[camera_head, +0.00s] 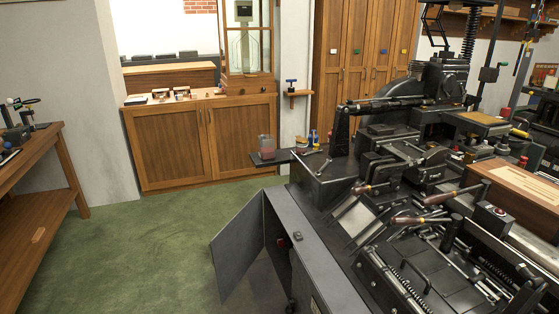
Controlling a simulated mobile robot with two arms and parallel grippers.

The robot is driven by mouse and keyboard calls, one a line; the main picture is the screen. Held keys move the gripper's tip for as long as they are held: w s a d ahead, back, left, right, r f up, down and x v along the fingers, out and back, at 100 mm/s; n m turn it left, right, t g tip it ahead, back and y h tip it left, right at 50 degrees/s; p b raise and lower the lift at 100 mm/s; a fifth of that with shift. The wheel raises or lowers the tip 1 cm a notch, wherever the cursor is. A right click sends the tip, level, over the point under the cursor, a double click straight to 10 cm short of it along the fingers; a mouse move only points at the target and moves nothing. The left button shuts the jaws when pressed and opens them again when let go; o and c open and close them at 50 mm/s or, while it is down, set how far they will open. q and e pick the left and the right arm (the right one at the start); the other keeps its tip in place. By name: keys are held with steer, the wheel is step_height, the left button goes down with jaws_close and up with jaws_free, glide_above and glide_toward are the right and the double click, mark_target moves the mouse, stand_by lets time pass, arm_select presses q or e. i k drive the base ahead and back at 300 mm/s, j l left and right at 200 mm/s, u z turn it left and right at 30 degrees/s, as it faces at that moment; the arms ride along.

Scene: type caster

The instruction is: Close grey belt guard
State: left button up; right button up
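A flat grey panel (238,250), which looks like the grey belt guard, stands open on the left side of the black type caster (330,178). It swings out over the green floor, away from the dark grey housing (318,258). The panel's lower end runs near the bottom of the view. Neither of my grippers shows in the head view, so nothing is seen touching the panel.
Green floor (150,245) is clear left of the panel. A wooden table (60,165) stands at the far left. A wooden cabinet (165,150) is at the back.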

mark_target(233, 250)
steer(key=j+z, duration=0.15)
steer(key=z, duration=0.15)
steer(key=i+j+z, duration=0.1)
steer(key=z, duration=0.25)
steer(key=i+j+z, duration=0.1)
steer(key=j+z, duration=0.2)
steer(key=j, duration=1)
steer(key=j+z, duration=0.3)
steer(key=j, duration=1.7)
steer(key=k+j, duration=0.15)
steer(key=j, duration=0.6)
